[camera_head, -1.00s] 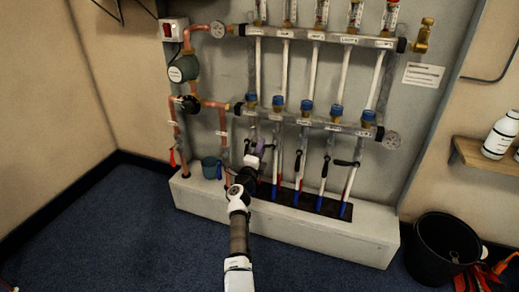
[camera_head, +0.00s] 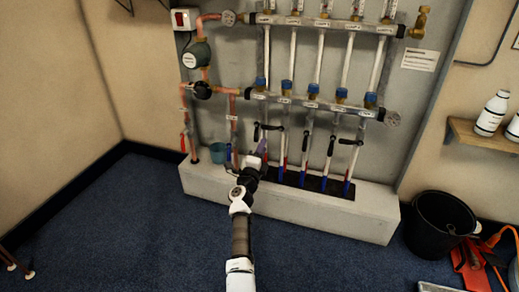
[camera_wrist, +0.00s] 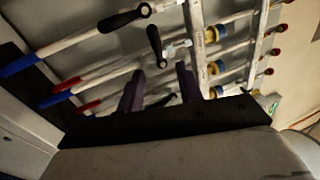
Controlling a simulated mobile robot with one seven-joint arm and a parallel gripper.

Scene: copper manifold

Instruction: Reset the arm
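My gripper (camera_head: 262,150) reaches out in front of the left part of the copper manifold, near the lower pipes with black lever handles. In the wrist view its two dark purple fingers (camera_wrist: 160,90) stand apart with a gap between them, and nothing shows held there. The lower manifold bar (camera_head: 300,101) and the upper manifold bar (camera_head: 310,25) are on the grey wall panel. Black lever handles (camera_head: 333,145) sit on the lower pipes. In the wrist view, a lever handle (camera_wrist: 125,18) and another (camera_wrist: 156,45) lie beyond the fingers. Whether the fingers touch any pipe is not clear.
A pale plinth (camera_head: 290,213) runs below the pipes. A teal cup (camera_head: 218,153) stands on its left end. A black bucket (camera_head: 440,225) and red tools (camera_head: 470,265) are on the floor at right. A shelf with bottles (camera_head: 492,112) is at right.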

